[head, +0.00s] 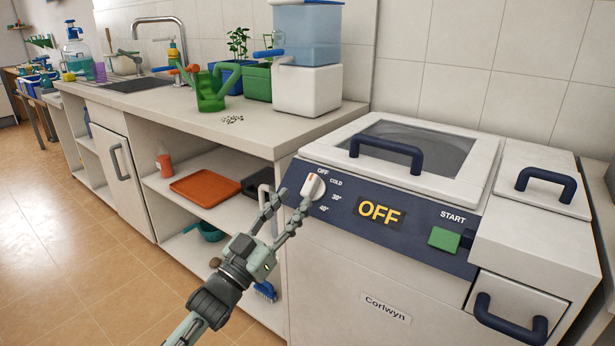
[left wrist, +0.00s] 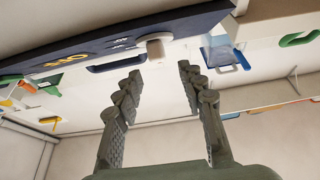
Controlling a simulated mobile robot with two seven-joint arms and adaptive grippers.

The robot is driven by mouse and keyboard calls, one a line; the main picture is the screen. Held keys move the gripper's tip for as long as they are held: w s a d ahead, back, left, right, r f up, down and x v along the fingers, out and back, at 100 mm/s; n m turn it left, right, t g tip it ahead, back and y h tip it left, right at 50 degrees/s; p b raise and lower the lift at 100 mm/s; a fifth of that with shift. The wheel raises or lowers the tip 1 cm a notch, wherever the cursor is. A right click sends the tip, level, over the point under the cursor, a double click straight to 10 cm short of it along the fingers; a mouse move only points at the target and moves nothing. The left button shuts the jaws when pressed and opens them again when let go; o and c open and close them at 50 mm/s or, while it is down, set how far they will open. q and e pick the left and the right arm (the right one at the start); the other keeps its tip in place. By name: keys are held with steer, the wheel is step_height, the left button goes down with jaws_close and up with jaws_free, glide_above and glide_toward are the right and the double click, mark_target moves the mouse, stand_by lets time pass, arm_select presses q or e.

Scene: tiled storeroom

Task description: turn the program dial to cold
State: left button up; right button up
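The program dial (head: 313,186) is a white knob with an orange mark at the upper left of the washer's dark blue panel (head: 340,207). Its mark points up toward OFF; COLD, 30° and 40° are printed to its right. The display (head: 379,212) reads OFF. My left gripper (head: 293,195) is open and empty, just in front and left of the dial. One finger overlaps the dial's lower edge in the head view; I cannot tell if it touches. In the left wrist view the dial (left wrist: 156,45) shows beyond the gap between the open fingertips (left wrist: 160,70). My right gripper is not in view.
The washer has a lid handle (head: 386,152), a green START button (head: 444,238) and a lower drawer handle (head: 510,320). A counter (head: 240,130) adjoins on the left, with a green watering can (head: 210,90) and a water dispenser (head: 307,85). Tiled floor is clear at left.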

mark_target(308, 182)
arm_select(q)
steer(key=x, duration=0.6)
steer(key=shift+d+r+p, duration=0.1)
steer(key=shift+d+p, duration=0.05)
steer(key=shift+p, duration=0.15)
steer(key=shift+w+d+r, duration=0.15)
steer(key=shift+w+d, duration=0.1)
steer(key=shift+w, duration=0.15)
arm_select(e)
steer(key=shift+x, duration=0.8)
arm_select(q)
steer(key=shift+c, duration=0.2)
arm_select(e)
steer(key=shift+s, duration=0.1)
arm_select(q)
jaws_close()
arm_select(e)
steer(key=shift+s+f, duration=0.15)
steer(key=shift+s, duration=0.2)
